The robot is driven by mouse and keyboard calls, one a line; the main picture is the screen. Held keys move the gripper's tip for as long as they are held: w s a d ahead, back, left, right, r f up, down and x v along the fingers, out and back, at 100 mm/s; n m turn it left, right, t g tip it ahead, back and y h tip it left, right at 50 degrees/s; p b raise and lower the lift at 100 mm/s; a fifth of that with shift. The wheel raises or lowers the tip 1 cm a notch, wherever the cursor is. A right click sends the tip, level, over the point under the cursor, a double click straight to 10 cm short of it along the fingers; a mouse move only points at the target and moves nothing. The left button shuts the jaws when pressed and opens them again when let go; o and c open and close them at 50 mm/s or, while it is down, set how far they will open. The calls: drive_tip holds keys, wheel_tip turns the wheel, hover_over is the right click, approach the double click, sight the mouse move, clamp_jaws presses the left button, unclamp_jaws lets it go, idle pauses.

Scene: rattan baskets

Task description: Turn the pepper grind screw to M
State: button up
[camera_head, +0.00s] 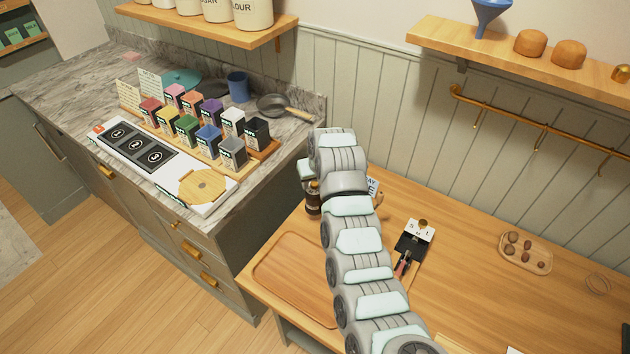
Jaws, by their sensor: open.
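A small white card (413,231) with letters that look like S, M or U, and L stands upright on the wooden table, right of my arm. A round brass knob (423,223) sits at its top edge; which letter it points to is too small to tell. A black piece (409,247) lies just below the card. A dark brown bottle-like thing (313,199) stands left of my arm, partly hidden; I cannot tell if it is the pepper grinder. My arm rises across the middle, and its fingers do not show.
A wooden tray (270,273) is at the table's left, and a small tray of brown nuts (501,240) at its right. A red-handled tool (403,264) lies by the black piece. A counter with several coloured boxes (187,129) stands left. The table between card and nut tray is clear.

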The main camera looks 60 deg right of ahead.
clamp_jaws()
idle(0.5)
